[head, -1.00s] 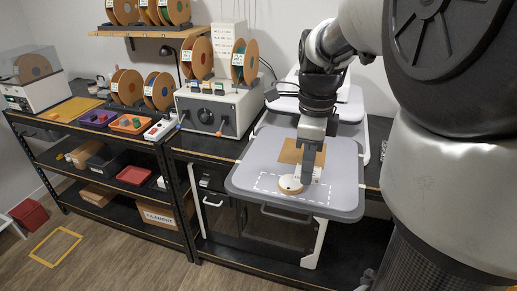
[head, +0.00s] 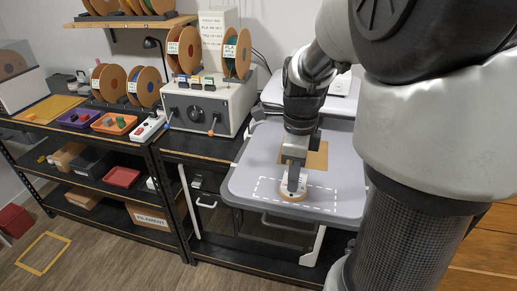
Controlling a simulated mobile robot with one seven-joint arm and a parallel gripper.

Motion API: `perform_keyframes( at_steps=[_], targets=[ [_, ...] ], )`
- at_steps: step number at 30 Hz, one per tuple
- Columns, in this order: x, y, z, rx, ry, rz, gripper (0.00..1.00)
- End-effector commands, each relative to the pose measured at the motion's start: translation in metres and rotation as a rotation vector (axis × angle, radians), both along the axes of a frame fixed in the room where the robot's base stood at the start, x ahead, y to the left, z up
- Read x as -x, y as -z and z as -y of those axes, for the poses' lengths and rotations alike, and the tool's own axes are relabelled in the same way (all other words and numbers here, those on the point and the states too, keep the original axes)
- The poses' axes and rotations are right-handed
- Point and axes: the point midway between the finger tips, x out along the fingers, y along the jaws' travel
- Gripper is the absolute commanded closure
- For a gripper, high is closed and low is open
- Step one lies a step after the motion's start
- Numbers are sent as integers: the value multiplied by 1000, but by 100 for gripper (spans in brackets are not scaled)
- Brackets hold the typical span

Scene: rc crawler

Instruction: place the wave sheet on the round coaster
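The round coaster (head: 283,194), pale on top with a tan rim, lies on the grey tray (head: 240,178) inside a dashed white rectangle. My gripper (head: 292,187) points down right over the coaster and covers part of its top. I cannot tell whether the fingertips touch it. The fingers are too small and too hidden by the wrist to show whether they are open or shut. I cannot make out the wave sheet clearly; any piece between the fingers is hidden.
A flat brown square (head: 317,159) lies on the tray behind my gripper. A grey control box (head: 205,108) with knobs stands left of the tray. Orange (head: 114,123) and purple (head: 79,118) trays are farther left. The tray's right side is clear.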

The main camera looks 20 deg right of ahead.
Motion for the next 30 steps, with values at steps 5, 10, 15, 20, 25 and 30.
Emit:
perform_keyframes(
  at_steps=[5,10,15,20,25,30],
  targets=[
    [0,21,0,0,0,-2,100],
    [0,21,0,1,0,1,100],
    [0,24,0,0,0,0,100],
    [0,24,0,0,0,0,80],
    [0,24,0,0,0,0,80],
    [0,20,0,1,0,1,80]
  ],
)
